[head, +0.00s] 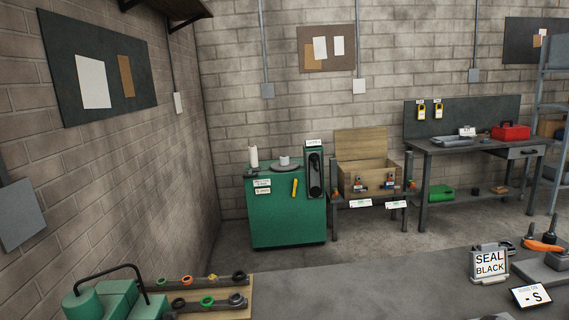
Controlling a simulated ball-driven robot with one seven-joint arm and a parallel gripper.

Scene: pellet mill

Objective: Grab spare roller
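Nothing in view is clearly marked as the spare roller. A short pale grey cylinder (284,161) sits on a flat grey disc (286,168) on top of the green cabinet (288,218) by the far wall. A taller white cylinder (253,157) stands on the cabinet's left side. A wooden board (246,285) at the bottom left holds several dark, green and orange ringed parts (207,301), too small to identify. My gripper is not in view.
A grey table (380,290) crosses the foreground, bearing a SEAL BLACK sign (489,264) and a green machine (110,298). A wooden box (367,177) on a stand and a workbench (465,149) with a red toolbox (510,131) line the back wall. Bare floor shows between.

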